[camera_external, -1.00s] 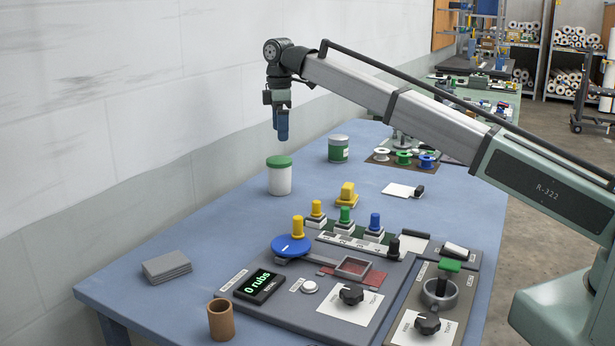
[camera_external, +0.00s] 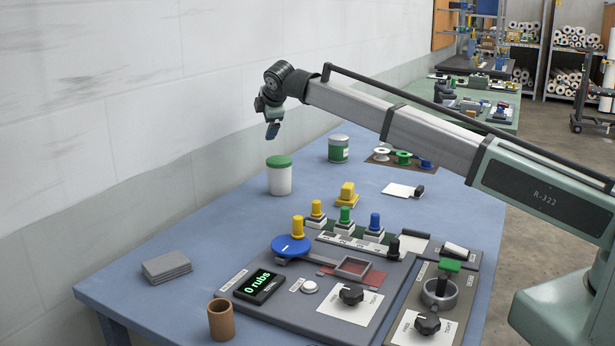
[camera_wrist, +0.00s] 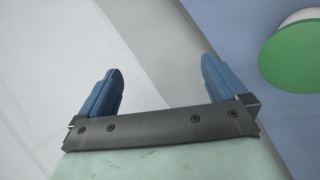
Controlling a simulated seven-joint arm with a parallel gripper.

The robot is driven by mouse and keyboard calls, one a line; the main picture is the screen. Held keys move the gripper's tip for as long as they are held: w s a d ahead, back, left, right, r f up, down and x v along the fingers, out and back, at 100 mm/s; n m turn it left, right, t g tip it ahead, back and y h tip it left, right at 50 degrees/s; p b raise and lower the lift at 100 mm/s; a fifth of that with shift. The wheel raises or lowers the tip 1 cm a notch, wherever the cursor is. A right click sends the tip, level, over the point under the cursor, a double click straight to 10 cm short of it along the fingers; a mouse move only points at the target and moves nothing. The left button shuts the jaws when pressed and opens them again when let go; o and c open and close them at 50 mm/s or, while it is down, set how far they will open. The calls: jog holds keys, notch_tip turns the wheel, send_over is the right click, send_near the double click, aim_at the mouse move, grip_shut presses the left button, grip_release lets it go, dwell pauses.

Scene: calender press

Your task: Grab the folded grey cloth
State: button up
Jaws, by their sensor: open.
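The folded grey cloth (camera_external: 167,267) lies as a flat layered stack on the blue table, near its left edge in the outside view. My gripper (camera_external: 272,131) is in the air above the back left of the table, well away from the cloth and higher than it. In the wrist view my gripper (camera_wrist: 162,90) shows two blue fingers spread apart with nothing between them. The cloth does not show in the wrist view.
A white jar with a green lid (camera_external: 279,176) stands below my gripper; its lid shows in the wrist view (camera_wrist: 298,58). A brown cup (camera_external: 221,320) and a control panel (camera_external: 290,313) stand right of the cloth. The table around the cloth is clear.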

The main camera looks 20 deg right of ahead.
jog(key=a+r+n+t+y, duration=0.6)
jog(key=a+n+t, duration=0.1)
jog(key=n, duration=0.1)
jog(key=n+g+y, duration=0.6)
jog(key=n+g, duration=1.5)
jog(key=n, duration=1.1)
send_over(183, 255)
jog(key=w+d, duration=0.5)
jog(key=d, duration=0.7)
notch_tip(183, 255, down, 17)
jog(key=shift+f, duration=0.1)
jog(key=x, duration=1.3)
jog(key=shift+s+a+f, duration=0.1)
jog(key=shift+s+f, duration=0.05)
jog(key=shift+f, duration=0.05)
